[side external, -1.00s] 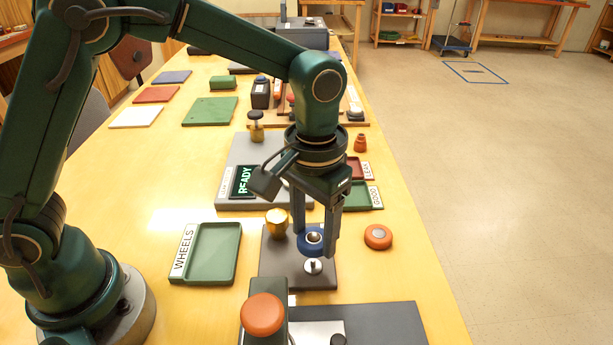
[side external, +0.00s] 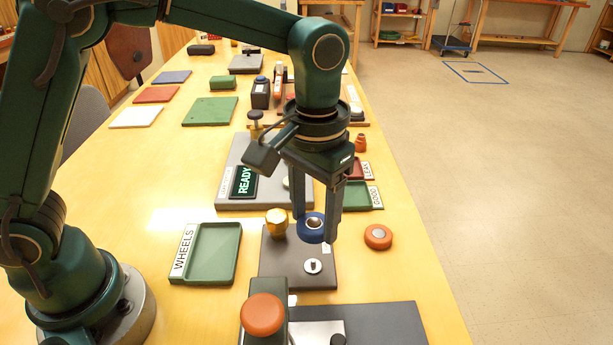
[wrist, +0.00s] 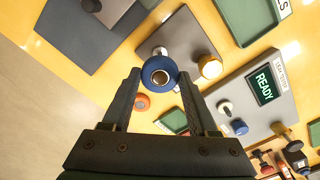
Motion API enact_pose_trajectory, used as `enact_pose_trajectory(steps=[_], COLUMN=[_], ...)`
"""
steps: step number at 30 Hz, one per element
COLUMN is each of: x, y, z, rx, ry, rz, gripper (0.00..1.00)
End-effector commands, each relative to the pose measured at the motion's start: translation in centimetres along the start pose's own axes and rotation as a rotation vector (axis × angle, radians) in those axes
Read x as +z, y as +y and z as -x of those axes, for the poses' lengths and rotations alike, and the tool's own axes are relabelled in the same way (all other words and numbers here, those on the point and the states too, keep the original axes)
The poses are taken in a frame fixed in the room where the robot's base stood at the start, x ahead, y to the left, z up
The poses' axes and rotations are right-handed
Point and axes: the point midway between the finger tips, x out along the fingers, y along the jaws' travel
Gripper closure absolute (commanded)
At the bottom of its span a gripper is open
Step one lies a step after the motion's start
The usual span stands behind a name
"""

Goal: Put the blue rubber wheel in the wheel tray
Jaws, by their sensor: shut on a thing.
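The blue rubber wheel (side external: 311,229) is held between the fingers of my gripper (side external: 318,232), above a dark grey plate (side external: 290,277). A short metal post (side external: 313,266) on that plate stands below the wheel, apart from it. In the wrist view the wheel (wrist: 159,72) shows its metal hub between the fingertips of my gripper (wrist: 158,80). The green wheel tray (side external: 213,255), labelled WHEELS, lies to the left of the plate, and no wheel shows in it. A corner of the tray also shows in the wrist view (wrist: 247,20).
A gold knob (side external: 277,222) stands on the plate's back left. An orange disc (side external: 378,236) lies to the right. A fixture with an orange knob (side external: 262,314) stands in front. A grey unit reading READY (side external: 243,182) is behind. Clear table lies left of the tray.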

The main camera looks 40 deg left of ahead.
Motion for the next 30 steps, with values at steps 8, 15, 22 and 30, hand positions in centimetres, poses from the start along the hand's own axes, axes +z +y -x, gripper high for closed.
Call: enact_pose_trajectory(steps=[8,15,22,30], x=[0.0,1.5,3.3,7.2], y=[0.0,-1.8,-9.0,-16.3], z=[0.0,-0.7,0.1,0.8], rx=[0.0,0.0,-0.001,-0.002], ry=[0.0,-0.002,0.001,0.001], rz=[-0.051,-0.331,-0.479,-0.485], gripper=[0.93,0.93,0.93,0.93])
